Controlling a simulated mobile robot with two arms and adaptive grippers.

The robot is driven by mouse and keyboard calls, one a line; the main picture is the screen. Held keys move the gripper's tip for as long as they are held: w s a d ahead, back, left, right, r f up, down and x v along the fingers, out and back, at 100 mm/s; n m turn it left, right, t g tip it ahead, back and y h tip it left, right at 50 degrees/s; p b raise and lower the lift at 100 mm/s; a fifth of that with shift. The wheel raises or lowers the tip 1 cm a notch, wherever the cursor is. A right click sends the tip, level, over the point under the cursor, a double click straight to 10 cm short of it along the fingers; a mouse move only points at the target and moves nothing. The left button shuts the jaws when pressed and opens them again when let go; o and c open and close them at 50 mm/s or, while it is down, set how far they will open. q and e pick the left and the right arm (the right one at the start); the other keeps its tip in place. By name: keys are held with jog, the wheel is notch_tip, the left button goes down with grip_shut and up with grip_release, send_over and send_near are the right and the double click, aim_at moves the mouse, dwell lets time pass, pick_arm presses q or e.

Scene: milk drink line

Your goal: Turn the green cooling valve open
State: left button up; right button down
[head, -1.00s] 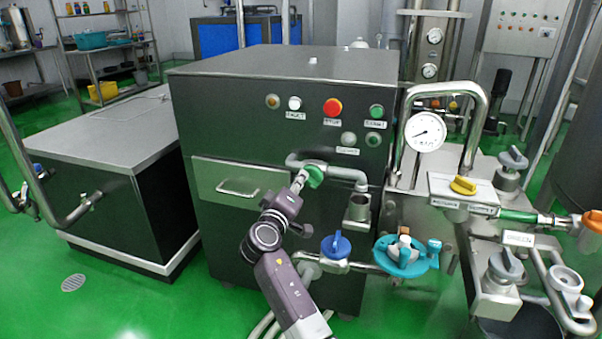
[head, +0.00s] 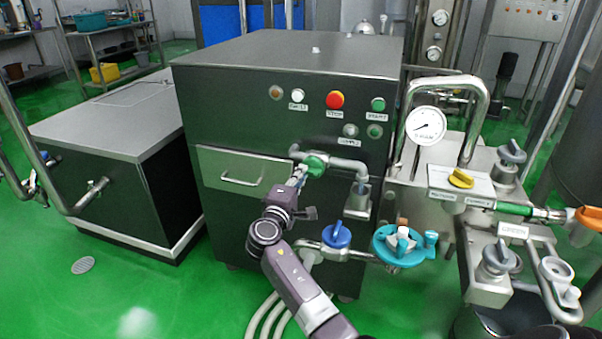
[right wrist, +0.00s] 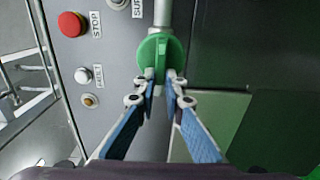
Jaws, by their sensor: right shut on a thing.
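The green cooling valve (head: 315,166) sits on a grey pipe on the front of the dark machine cabinet. In the right wrist view the green valve (right wrist: 158,50) shows as a round green body with a narrow handle toward me. My right gripper (head: 299,176) reaches up to it from below. In the right wrist view the right gripper (right wrist: 160,78) has its two fingertips shut on the green handle, one on each side. The fingertips hide part of the handle. My left gripper is not in view.
A blue valve (head: 337,236) and a teal wheel valve (head: 396,246) are right of and below my right gripper. A red stop button (head: 335,100) and a green start button (head: 378,104) are above. A pressure gauge (head: 426,125) and a yellow valve (head: 461,179) stand to the right.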

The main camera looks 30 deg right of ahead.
jog(key=shift+r, duration=0.1)
jog(key=c, duration=2)
grip_release()
jog(key=shift+w, duration=0.1)
jog(key=v, duration=1.2)
